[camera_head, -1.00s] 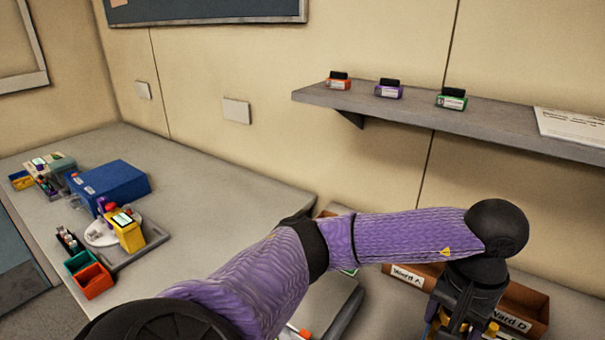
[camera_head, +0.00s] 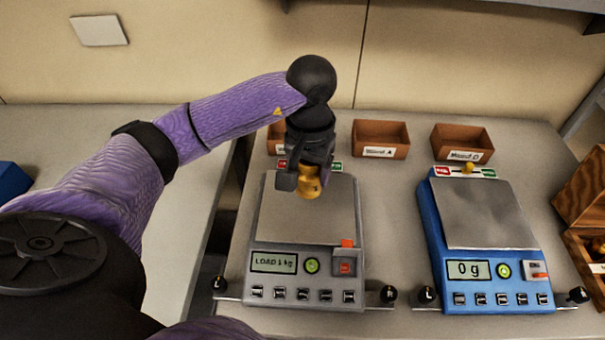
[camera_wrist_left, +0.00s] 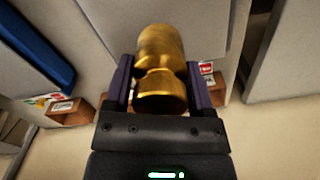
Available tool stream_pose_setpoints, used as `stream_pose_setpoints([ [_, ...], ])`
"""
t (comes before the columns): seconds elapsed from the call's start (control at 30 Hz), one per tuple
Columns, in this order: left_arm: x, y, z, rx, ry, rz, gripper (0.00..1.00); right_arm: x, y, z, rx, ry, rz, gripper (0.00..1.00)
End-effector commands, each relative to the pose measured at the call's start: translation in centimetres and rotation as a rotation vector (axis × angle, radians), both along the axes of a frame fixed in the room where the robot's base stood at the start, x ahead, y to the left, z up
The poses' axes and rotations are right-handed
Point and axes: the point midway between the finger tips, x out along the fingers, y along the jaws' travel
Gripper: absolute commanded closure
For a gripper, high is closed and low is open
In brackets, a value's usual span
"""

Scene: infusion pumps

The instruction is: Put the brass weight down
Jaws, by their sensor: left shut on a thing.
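The brass weight (camera_head: 309,187) is a gold-coloured cylinder with a narrow neck. My left gripper (camera_head: 304,170) is shut on it, over the rear half of the grey scale's metal pan (camera_head: 335,215) in the head view. I cannot tell whether the weight touches the pan. The grey scale's display (camera_head: 274,262) reads "LOAD 1 kg". In the left wrist view the weight (camera_wrist_left: 161,65) sits between the two fingers of my left gripper (camera_wrist_left: 160,85). My right gripper is not in view.
A blue scale (camera_head: 485,225) reading 0 g stands to the right. Brown wooden bins (camera_head: 380,139) line the back of the bench. Black knobs (camera_head: 388,295) lie along the front. A wooden box (camera_head: 583,190) is at the right edge.

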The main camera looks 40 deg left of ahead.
Motion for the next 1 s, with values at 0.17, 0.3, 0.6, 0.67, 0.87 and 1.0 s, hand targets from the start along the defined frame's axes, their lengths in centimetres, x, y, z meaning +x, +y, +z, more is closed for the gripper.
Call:
stream_pose_setpoints([
  [0.17,0.0,0.0,-1.9,-0.001,-0.002,0.001,1.00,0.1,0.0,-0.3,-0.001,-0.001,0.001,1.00],
  [0.3,0.0,0.0,-4.3,-0.002,-0.001,0.002,1.00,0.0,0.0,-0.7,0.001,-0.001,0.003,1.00],
  [0.6,0.1,0.0,-4.6,0.001,-0.005,0.001,1.00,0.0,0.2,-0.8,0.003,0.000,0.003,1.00],
  [0.67,0.1,0.0,-4.8,0.000,-0.004,0.001,1.00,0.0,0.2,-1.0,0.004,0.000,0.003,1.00],
  [0.87,0.0,0.0,-4.8,0.000,-0.002,0.001,0.00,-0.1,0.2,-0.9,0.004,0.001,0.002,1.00],
  [1.0,0.0,0.0,-4.8,0.000,-0.002,0.001,0.00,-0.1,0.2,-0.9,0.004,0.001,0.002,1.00],
])
